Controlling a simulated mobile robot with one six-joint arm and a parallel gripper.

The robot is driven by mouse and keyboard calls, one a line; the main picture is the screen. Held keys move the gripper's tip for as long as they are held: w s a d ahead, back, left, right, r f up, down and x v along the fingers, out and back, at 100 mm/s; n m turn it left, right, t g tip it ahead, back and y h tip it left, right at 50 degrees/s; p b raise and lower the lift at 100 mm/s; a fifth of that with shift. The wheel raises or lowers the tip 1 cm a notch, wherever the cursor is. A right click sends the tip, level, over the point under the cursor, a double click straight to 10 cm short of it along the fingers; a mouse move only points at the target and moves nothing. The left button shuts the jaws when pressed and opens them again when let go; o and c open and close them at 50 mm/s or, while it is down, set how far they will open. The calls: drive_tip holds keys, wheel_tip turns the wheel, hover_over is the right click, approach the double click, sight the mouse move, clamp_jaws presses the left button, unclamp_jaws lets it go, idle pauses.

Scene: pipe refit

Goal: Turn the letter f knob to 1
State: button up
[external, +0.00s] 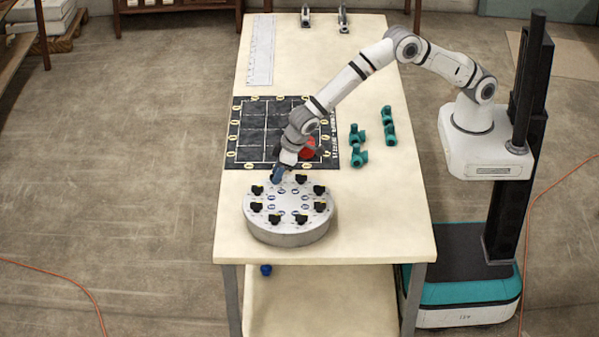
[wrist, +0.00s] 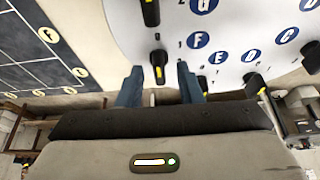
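A round grey-white panel (external: 290,236) stands on the table with several black knobs around its rim and blue letter discs inside. In the wrist view, the panel face (wrist: 125,22) fills the top. The black knob beside the letter F disc (wrist: 199,40), the letter f knob (wrist: 158,60), has a yellow pointer mark towards the picture bottom. My gripper (wrist: 159,72) is open, with one blue finger on each side of this knob and gaps visible. In the external view, my gripper (external: 279,173) is at the panel's far edge. Its contact with the knob cannot be told there.
A black mat (external: 250,125) with yellow-ringed marks lies behind the panel, with a red part (external: 307,148) on it. Several teal fittings (external: 358,157) stand to the right. A ruler (external: 261,50) lies at the far left. The table right of the panel is clear.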

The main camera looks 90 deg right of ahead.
clamp_jaws()
drive_tip(key=shift+f+b, duration=0.1)
drive_tip(key=shift+b, duration=0.4)
drive_tip(key=shift+f+m+h+b, duration=0.15)
drive_tip(key=shift+m+h+b, duration=0.15)
drive_tip(key=shift+m+b, duration=0.5)
drive_tip(key=m+b, duration=0.2)
drive_tip(key=b, duration=0.1)
drive_tip(key=shift+a+h, duration=0.15)
drive_tip(key=shift+h, duration=0.25)
drive_tip(key=m+b, duration=0.1)
drive_tip(key=m+h+b, duration=0.1)
drive_tip(key=m, duration=0.1)
drive_tip(key=shift+w+r+m+g, duration=0.1)
drive_tip(key=shift+r+m+g, duration=0.1)
drive_tip(key=shift+m+g, duration=0.1)
drive_tip(key=m, duration=0.2)
drive_tip(key=m+g+h+p, duration=0.1)
drive_tip(key=m, duration=0.1)
drive_tip(key=shift+a+r+h, duration=0.1)
drive_tip(key=shift+r+h, duration=0.05)
drive_tip(key=shift+h, duration=0.15)
drive_tip(key=shift+w+m, duration=0.1)
drive_tip(key=shift+m, duration=0.3)
